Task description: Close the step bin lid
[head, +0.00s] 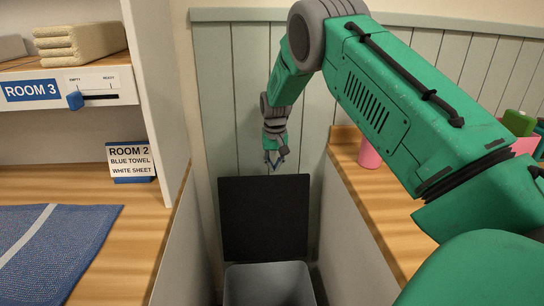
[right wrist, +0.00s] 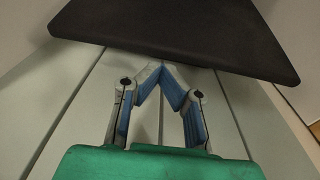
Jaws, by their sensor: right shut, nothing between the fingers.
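The step bin stands in the narrow gap between two counters in the head view. Its black lid (head: 263,220) stands open and upright at the back of the grey bin body (head: 268,285). My right gripper (head: 275,162) is just above the lid's top edge, near its middle, in front of the green panelled wall. In the right wrist view the fingertips (right wrist: 160,70) meet, empty, close to the edge of the dark lid (right wrist: 185,35). I cannot tell whether they touch it. My left gripper is not in view.
Pale side panels (head: 190,245) hem in the bin left and right. A pink cup (head: 370,153) stands on the right wooden counter, near my right arm. On the left are a blue towel (head: 55,245), a Room 2 sign (head: 130,160) and folded towels (head: 80,43).

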